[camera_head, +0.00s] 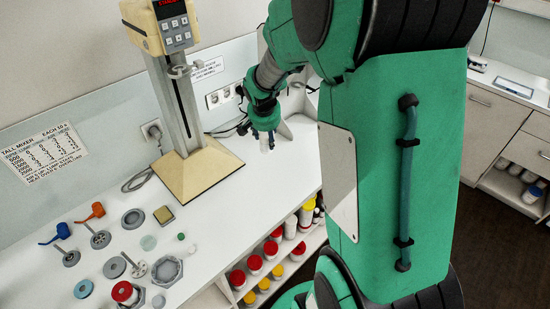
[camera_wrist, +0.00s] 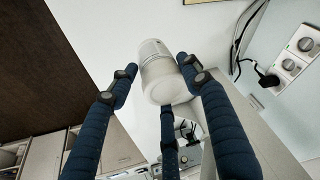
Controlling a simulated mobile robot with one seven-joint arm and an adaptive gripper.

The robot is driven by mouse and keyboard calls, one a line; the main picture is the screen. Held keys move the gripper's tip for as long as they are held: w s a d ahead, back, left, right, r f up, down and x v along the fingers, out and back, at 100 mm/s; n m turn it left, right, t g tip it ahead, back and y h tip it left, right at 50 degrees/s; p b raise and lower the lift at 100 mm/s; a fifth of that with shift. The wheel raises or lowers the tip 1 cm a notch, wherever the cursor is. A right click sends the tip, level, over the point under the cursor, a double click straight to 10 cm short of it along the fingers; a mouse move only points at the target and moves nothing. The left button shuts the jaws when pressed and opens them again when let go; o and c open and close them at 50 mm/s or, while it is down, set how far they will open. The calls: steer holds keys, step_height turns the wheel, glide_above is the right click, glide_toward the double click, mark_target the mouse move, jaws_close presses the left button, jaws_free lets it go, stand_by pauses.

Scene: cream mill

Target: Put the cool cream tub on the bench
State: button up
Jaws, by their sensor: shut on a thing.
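A white tub (camera_wrist: 160,80) is between the blue padded fingers of my gripper (camera_wrist: 157,72) in the wrist view. Its label is too small to read, so I cannot tell if it is the cool cream tub. In the head view my gripper (camera_head: 265,128) points down, with a small pale part of the tub (camera_head: 265,146) below its fingers. The white bench (camera_head: 255,185) lies below and around it. I cannot tell whether the tub touches the bench top.
A tall mixer (camera_head: 183,100) stands at the back of the bench. Tools, discs and a red-topped jar (camera_head: 124,293) crowd the bench's left front. A shelf (camera_head: 225,284) below holds several red- and yellow-lidded tubs. The bench between mixer and front edge is clear.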

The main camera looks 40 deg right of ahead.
steer(key=s+d+m, duration=0.1)
steer(key=s+d, duration=0.3)
step_height(320, 180, down, 11)
steer(key=shift+a, duration=0.15)
steer(key=w+d+f+p, duration=0.1)
steer(key=w+d, duration=0.8)
steer(key=w, duration=0.4)
steer(key=shift+d+f, duration=0.15)
steer(key=shift+f, duration=0.15)
steer(key=shift+f, duration=0.1)
stand_by(0.4)
steer(key=shift+f, duration=1.7)
